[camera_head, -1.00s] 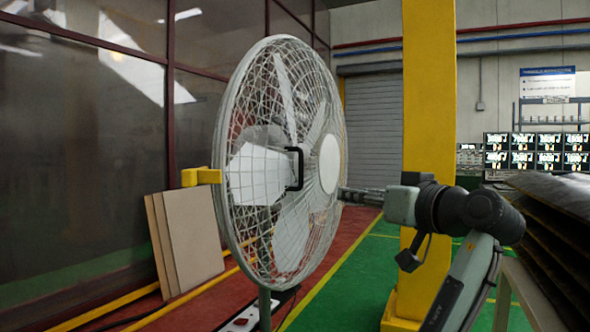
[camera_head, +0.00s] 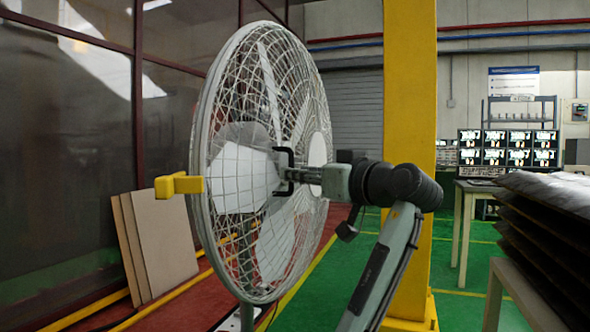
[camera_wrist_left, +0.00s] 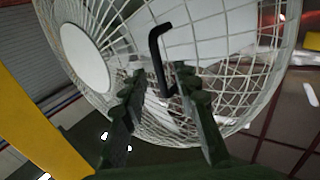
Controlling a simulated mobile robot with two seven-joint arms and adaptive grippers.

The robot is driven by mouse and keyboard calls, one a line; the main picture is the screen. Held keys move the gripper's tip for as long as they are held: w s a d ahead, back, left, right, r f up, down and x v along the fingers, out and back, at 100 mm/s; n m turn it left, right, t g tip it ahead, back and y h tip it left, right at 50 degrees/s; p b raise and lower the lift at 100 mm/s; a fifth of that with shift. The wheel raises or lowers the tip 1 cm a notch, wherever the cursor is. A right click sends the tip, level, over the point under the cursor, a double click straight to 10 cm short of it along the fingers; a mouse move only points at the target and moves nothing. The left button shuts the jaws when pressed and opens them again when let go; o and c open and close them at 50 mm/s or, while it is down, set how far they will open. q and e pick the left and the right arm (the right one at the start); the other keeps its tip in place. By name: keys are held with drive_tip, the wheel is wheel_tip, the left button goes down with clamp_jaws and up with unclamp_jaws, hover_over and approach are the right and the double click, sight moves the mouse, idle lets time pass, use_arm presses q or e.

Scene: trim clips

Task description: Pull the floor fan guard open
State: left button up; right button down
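The floor fan's round wire guard (camera_head: 240,130) stands upright in the middle of the head view and fills the top of the left wrist view (camera_wrist_left: 215,105). A black handle (camera_head: 283,158) is on the guard's front face; it also shows in the left wrist view (camera_wrist_left: 158,62). A yellow block (camera_head: 179,185) sticks out at the guard's left rim. My left gripper (camera_head: 296,174) is at the handle. In the left wrist view its two fingers are apart, with the handle's lower end appearing between the tips (camera_wrist_left: 156,84); contact is unclear. My right gripper is out of view.
A yellow pillar (camera_head: 408,100) stands behind my left arm. A stack of dark sheets (camera_head: 540,230) lies on a table at the right. Brown boards (camera_head: 160,245) lean on the wall behind the fan. Green floor (camera_head: 465,275) is clear between pillar and table.

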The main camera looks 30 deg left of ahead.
use_arm(q)
drive_tip(key=shift+x, duration=1.1)
drive_tip(key=shift+c, duration=0.3)
clamp_jaws()
